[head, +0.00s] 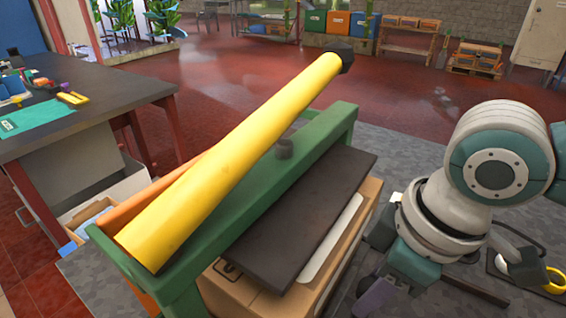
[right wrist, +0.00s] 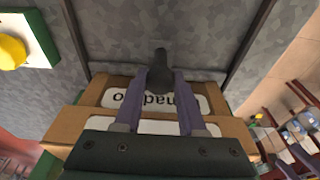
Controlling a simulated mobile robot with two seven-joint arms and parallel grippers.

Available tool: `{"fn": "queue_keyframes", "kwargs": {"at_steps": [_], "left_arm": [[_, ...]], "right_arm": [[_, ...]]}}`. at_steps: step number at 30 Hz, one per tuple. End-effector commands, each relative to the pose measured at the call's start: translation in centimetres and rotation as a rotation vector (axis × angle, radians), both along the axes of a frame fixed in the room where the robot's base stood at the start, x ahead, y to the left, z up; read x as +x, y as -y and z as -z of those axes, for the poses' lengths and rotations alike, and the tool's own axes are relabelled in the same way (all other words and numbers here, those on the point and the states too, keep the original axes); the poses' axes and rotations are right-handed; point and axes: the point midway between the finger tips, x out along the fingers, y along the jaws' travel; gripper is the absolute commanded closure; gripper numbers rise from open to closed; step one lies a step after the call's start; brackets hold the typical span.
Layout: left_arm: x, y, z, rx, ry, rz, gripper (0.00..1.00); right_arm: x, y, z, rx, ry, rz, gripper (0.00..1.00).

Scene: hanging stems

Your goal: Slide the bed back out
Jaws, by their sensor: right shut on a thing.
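The bed (head: 300,225) is a flat, dark slab. It lies partly under the green frame (head: 328,138) and sticks out on its right side, above a cardboard box. A long yellow tube (head: 235,150) with a black end lies slanted along the top of the frame. My right gripper (head: 372,298) is low at the right of the bed, its purple fingers partly hidden by the arm. In the right wrist view, its fingers (right wrist: 160,88) are shut on a dark grey handle-like piece (right wrist: 160,65). Whether that piece joins the bed is hidden. My left gripper is out of view.
A cardboard box (head: 245,292) with white labels sits under the bed. A dark workbench (head: 95,120) with tools stands at the left. A yellow ring-shaped thing (head: 555,281) lies at the lower right.

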Motion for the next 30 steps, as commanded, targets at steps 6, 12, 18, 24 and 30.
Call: {"fn": "queue_keyframes", "kwargs": {"at_steps": [6,12,18,24,30], "left_arm": [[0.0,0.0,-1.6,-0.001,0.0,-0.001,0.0],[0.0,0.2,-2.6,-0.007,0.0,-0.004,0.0],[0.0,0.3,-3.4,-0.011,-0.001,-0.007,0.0],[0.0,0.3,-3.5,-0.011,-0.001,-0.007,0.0],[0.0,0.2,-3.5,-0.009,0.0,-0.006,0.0]], "right_arm": [[-1.1,1.7,-0.2,-0.006,-0.007,0.003,1.0],[-2.0,2.9,-0.2,-0.006,-0.006,0.002,1.0],[-2.7,4.1,-0.2,-0.005,-0.005,0.003,1.0],[-3.0,4.4,0.0,-0.004,-0.003,0.001,1.0],[-3.0,4.4,0.0,-0.004,-0.003,0.001,1.0]]}}
